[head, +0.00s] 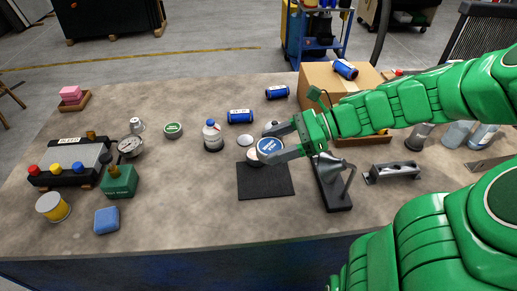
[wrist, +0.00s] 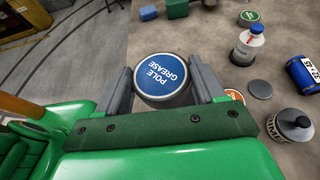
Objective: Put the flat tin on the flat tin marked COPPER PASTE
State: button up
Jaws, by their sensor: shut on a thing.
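My gripper (head: 283,145) is shut on a flat tin with a blue lid (head: 269,146). In the wrist view its lid (wrist: 160,76) reads POLE GREASE, and the tin sits between both fingers (wrist: 163,88). It is held above the bench, over the back of a dark mat (head: 266,183). An orange-lidded tin (wrist: 234,95) is partly hidden behind the right finger in the wrist view; its marking cannot be read. A flat green-lidded tin (head: 173,130) stands farther left on the bench; its lettering is too small to read. I cannot read COPPER PASTE on either.
A white bottle with a blue cap (head: 212,136) stands left of the mat. Blue cans (head: 240,117) lie behind. A horn on a dark base (head: 334,180) stands right of the mat, near a cardboard box (head: 325,80). The front middle of the bench is clear.

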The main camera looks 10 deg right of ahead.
jog(key=w+f, duration=0.3)
jog(key=w, duration=0.1)
jog(key=w+a+f, duration=0.1)
jog(key=w+f, duration=0.2)
jog(key=w, duration=0.1)
jog(key=w+f, duration=0.3)
jog(key=w, duration=0.1)
jog(key=shift+w+a, duration=0.35)
jog(key=shift+w+a+f, duration=0.1)
jog(key=shift+w+f, duration=0.2)
jog(key=shift+f, duration=1.55)
jog(key=shift+f, duration=0.45)
jog(key=o, duration=1.1)
jog(key=shift+c, duration=0.2)
jog(key=shift+r, duration=0.1)
